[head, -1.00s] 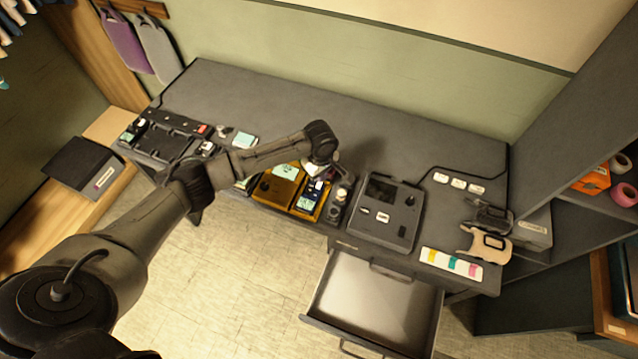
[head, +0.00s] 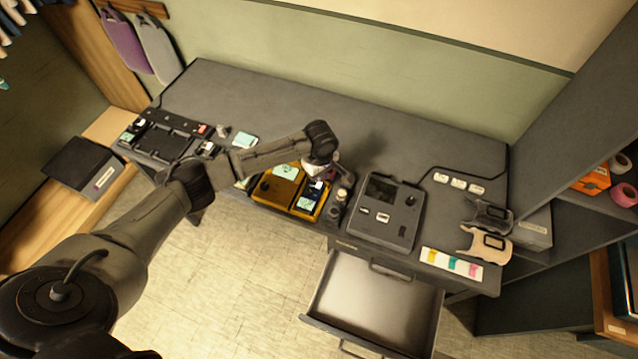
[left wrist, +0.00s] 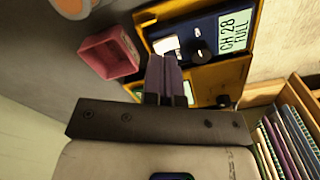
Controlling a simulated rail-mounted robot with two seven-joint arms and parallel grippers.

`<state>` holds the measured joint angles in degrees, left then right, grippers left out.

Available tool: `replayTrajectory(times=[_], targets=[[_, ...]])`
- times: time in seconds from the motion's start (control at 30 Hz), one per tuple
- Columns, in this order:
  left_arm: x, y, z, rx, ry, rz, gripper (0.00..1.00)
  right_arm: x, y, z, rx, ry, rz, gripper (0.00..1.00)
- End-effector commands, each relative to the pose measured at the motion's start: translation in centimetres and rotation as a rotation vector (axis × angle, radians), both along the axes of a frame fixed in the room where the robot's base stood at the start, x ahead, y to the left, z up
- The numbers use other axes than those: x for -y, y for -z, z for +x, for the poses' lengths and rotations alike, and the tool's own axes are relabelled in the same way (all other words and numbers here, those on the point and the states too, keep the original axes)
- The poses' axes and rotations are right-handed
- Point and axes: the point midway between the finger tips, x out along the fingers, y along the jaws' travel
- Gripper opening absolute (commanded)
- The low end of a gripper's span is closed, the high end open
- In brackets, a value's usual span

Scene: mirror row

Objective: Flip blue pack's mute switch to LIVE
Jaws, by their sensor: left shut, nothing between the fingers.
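The blue pack (head: 309,199) lies in a yellow tray (head: 298,213) near the front edge of the bench. In the left wrist view the blue pack (left wrist: 215,22) shows a "CH 28 FULL" label, a black knob and a small white patch. I cannot tell which way its mute switch stands. My left gripper (head: 318,176) is over the pack's far end in the head view. In the left wrist view my left gripper (left wrist: 164,62) is shut and empty, its tips beside the white patch; contact is unclear. My right gripper is not in view.
A pink open box (left wrist: 106,52) is left of the fingers. A dark console (head: 383,213) stands right of the tray, above an open drawer (head: 375,300). A black charger rack (head: 165,140) sits at the left. The back of the bench is mostly clear.

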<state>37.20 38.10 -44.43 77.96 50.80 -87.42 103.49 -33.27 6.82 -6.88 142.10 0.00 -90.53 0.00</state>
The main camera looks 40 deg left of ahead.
Motion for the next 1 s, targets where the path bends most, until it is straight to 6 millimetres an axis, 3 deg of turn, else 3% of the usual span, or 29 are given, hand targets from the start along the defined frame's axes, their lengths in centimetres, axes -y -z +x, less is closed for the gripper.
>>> replayTrajectory(times=[1.0], targets=[[0.02,0.68,0.01,0.000,0.000,0.000,0.00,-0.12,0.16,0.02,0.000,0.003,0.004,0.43]])
